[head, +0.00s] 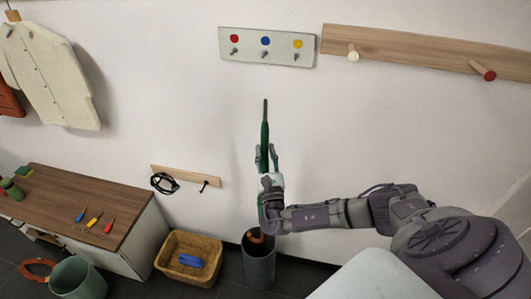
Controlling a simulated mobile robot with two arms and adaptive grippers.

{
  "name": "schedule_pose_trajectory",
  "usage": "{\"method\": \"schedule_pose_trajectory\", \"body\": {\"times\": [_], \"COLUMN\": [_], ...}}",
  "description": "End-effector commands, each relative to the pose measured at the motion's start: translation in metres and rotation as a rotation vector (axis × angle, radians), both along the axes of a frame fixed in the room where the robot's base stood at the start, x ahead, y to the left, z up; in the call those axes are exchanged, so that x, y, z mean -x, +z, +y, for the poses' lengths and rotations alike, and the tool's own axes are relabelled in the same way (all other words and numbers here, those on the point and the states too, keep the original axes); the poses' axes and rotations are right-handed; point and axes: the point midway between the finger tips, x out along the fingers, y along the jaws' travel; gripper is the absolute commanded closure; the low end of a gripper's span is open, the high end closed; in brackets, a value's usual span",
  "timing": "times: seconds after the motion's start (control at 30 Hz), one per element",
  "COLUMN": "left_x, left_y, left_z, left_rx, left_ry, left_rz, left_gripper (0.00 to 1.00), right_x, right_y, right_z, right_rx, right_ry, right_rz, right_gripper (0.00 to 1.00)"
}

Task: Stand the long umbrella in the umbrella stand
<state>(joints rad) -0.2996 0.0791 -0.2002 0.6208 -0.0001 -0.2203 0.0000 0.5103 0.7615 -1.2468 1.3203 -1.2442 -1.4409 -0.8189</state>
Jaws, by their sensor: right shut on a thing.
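The long green umbrella (264,133) is upright, with its thin dark tip pointing up toward the wall panel. My right gripper (267,160) is shut on the umbrella along its shaft. The umbrella stand (259,267) is a dark grey cylinder on the floor below my right gripper. A brown curved piece, which looks like a handle, shows at the stand's mouth; I cannot tell whether it is inside the stand or above it. My gripper and wrist hide part of the umbrella's lower length. My left gripper is not in view.
A wicker basket (172,262) with a blue item (191,260) stands left of the stand. A wooden-topped cabinet (60,200) holds several small tools. A grey-green bin (77,276) is at lower left. Wall panels with pegs (267,58) and a small hook rail (190,176) are behind.

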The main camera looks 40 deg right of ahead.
Motion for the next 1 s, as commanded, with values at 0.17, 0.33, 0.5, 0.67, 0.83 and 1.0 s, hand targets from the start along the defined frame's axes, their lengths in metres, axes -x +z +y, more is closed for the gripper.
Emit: {"method": "schedule_pose_trajectory", "body": {"times": [0.17,0.33,0.5,0.67,0.83,1.0], "left_x": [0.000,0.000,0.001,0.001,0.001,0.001], "left_y": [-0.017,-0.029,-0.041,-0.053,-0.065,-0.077], "left_z": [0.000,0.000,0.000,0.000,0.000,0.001], "left_rx": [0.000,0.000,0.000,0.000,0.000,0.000], "left_ry": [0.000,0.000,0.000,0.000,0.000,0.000], "left_rz": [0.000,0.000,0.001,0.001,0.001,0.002], "left_gripper": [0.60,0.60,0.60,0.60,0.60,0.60], "right_x": [0.000,0.000,0.000,0.000,0.000,0.000], "right_y": [-0.017,-0.030,-0.044,-0.056,-0.069,-0.083], "right_z": [0.000,0.000,0.000,0.000,0.000,0.000], "right_rx": [0.001,0.000,0.000,-0.001,0.001,0.000], "right_ry": [-0.001,-0.001,-0.001,-0.001,-0.001,-0.001], "right_rz": [-0.004,-0.003,-0.003,-0.004,-0.004,-0.003], "right_gripper": [1.00,1.00,1.00,1.00,1.00,1.00]}}
